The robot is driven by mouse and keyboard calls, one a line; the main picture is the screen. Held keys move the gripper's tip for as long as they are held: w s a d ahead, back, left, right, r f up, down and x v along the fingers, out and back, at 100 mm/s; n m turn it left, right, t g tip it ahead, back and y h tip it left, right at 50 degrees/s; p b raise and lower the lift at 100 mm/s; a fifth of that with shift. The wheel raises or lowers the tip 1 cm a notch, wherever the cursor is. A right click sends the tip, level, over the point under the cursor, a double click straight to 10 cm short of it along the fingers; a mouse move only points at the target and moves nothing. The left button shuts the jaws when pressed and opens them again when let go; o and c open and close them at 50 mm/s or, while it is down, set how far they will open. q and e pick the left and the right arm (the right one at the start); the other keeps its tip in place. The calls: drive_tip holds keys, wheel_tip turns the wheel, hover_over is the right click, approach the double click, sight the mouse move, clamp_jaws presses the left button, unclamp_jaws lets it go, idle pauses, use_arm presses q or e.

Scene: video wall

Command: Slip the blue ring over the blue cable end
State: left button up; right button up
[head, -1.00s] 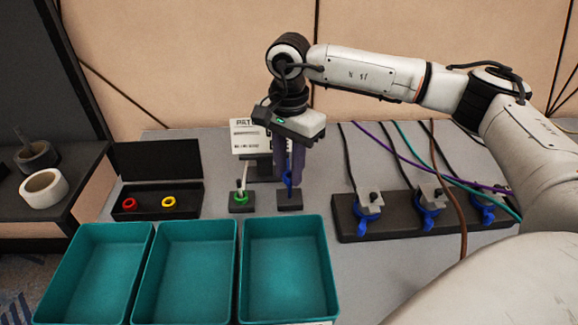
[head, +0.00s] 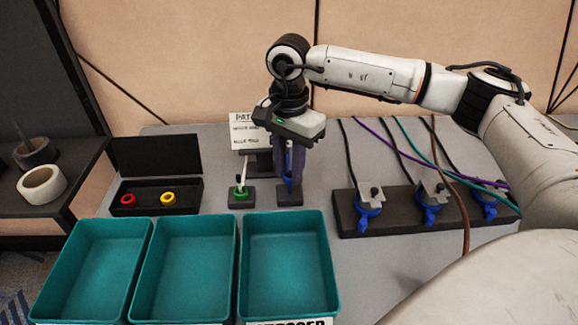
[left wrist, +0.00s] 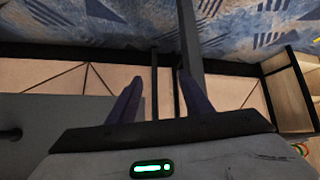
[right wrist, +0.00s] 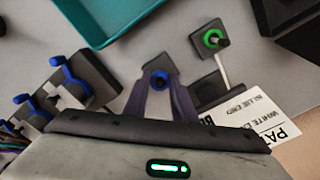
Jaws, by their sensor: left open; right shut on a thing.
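My right gripper (head: 289,182) points down over a small dark block (head: 289,199) and is shut on the blue ring (right wrist: 160,79). In the right wrist view the ring sits between the fingertips, above the block, with a dark centre. The fingers hide most of the blue cable end, and I cannot tell how far the ring is down over it. Beside it, a green ring (head: 239,195) lies around the foot of a white cable end (head: 242,176) on another dark block. My left gripper (left wrist: 159,77) is open and empty, away from the table objects.
An open black case (head: 155,204) holds a red ring (head: 128,199) and a yellow ring (head: 168,198). Teal bins (head: 290,213) stand in front. A dark strip (head: 395,220) with blue clamps and several cables is to the right. A sign (head: 243,133) stands behind the gripper.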

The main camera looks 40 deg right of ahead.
drive_tip(key=shift+f, duration=0.1)
drive_tip(key=o, duration=1.1)
wheel_tip(320, 180, up, 10)
drive_tip(key=shift+r, duration=0.2)
idle(0.3)
